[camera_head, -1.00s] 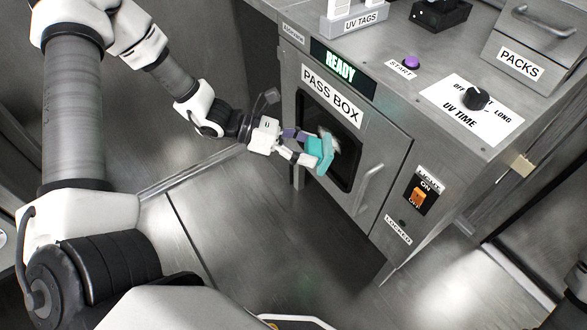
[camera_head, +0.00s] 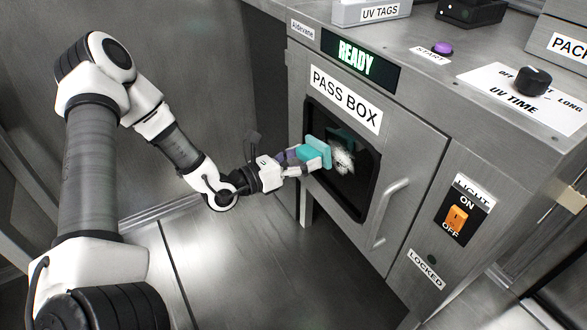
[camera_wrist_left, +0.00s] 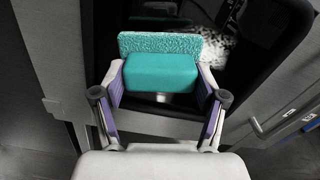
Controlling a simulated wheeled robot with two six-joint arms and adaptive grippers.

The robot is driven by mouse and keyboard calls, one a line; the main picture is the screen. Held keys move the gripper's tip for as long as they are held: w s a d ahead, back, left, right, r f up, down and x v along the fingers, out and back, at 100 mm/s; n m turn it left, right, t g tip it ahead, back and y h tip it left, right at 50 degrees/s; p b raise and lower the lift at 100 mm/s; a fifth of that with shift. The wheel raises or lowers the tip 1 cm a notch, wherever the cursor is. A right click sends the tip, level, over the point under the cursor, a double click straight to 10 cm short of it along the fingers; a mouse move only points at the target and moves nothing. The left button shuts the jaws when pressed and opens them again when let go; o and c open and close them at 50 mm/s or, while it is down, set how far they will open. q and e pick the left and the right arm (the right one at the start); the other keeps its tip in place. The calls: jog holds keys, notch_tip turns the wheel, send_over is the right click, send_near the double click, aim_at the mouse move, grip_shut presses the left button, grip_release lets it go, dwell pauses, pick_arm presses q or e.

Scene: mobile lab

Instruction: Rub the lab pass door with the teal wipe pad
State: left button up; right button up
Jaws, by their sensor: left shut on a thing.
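The teal wipe pad (camera_head: 314,153) is held in my left gripper (camera_head: 298,157), which is shut on it. The wrist view shows the pad's smooth teal grip (camera_wrist_left: 161,72) between the fingers and its textured face plate beyond. The pass door (camera_head: 405,150) is a grey metal door labelled PASS BOX, with a dark window (camera_head: 355,185) and a vertical handle (camera_head: 389,214). The pad is at the left part of the window; I cannot tell whether it touches. A whitish smudge (camera_head: 342,158) shows on the window just right of the pad. My right gripper is not in view.
Right of the door are an orange light switch (camera_head: 457,219) and a LOCKED label (camera_head: 425,269). On top are a purple START button (camera_head: 442,48), a UV TIME knob (camera_head: 532,81) and a UV TAGS box (camera_head: 372,12). The floor in front is clear.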

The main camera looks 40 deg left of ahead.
pick_arm(q)
jog(key=shift+w, duration=0.1)
jog(key=shift+b+x, duration=0.85)
jog(key=shift+x, duration=0.1)
dwell(0.4)
jog(key=shift+d, duration=0.1)
